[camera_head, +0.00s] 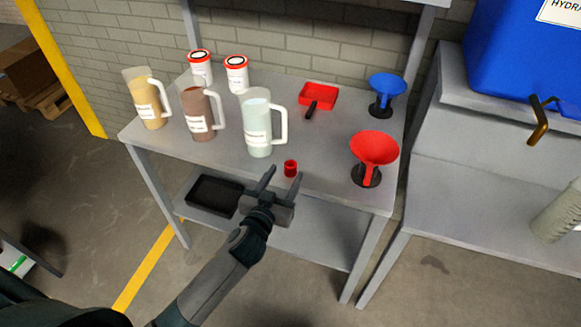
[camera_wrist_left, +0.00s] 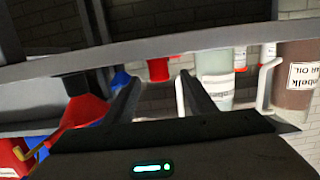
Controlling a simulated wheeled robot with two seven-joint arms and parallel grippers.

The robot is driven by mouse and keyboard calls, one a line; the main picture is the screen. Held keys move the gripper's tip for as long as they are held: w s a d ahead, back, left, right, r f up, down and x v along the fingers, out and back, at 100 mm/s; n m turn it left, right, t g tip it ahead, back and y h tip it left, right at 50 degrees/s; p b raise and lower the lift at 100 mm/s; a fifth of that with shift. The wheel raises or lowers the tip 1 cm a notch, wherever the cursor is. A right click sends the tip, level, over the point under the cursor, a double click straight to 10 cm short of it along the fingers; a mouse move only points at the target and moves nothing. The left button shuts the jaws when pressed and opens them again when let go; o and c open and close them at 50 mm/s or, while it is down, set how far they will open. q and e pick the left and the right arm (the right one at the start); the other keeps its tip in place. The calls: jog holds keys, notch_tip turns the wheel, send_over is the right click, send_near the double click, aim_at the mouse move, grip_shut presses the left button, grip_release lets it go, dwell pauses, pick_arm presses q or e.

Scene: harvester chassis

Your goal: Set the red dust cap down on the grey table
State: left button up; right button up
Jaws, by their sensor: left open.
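The red dust cap (camera_head: 290,168) stands on the grey table (camera_head: 320,150) near its front edge, left of the red funnel. My left gripper (camera_head: 284,172) is open at the table's front edge, its two fingers pointing towards the cap. In the left wrist view, which is upside down, the cap (camera_wrist_left: 158,70) shows in the gap between the open fingertips (camera_wrist_left: 160,78), apparently just beyond them. I see no contact between fingers and cap. My right gripper is in neither view.
A clear jug (camera_head: 258,130) stands behind and left of the cap; a brown jug (camera_head: 200,115) and a yellowish jug (camera_head: 148,102) are further left. The red funnel (camera_head: 374,150), blue funnel (camera_head: 387,88) and red dustpan (camera_head: 317,96) are also on the table. A black tray (camera_head: 212,196) lies on the lower shelf.

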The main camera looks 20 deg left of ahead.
aim_at(288, 171)
pick_arm(q)
jog(key=shift+w, duration=0.15)
jog(key=shift+w, duration=0.2)
jog(key=w, duration=0.1)
jog(key=w+p, duration=0.1)
jog(key=w, duration=0.1)
jog(key=shift+w+d+f+p, duration=0.2)
jog(key=shift+w+f+p, duration=0.1)
jog(key=shift+w+p, duration=0.1)
jog(key=shift+w+f, duration=0.2)
jog(key=shift+w, duration=0.1)
jog(key=c, duration=1.2)
jog(key=shift+r, duration=0.15)
notch_tip(288, 171, up, 10)
jog(key=shift+b, duration=0.3)
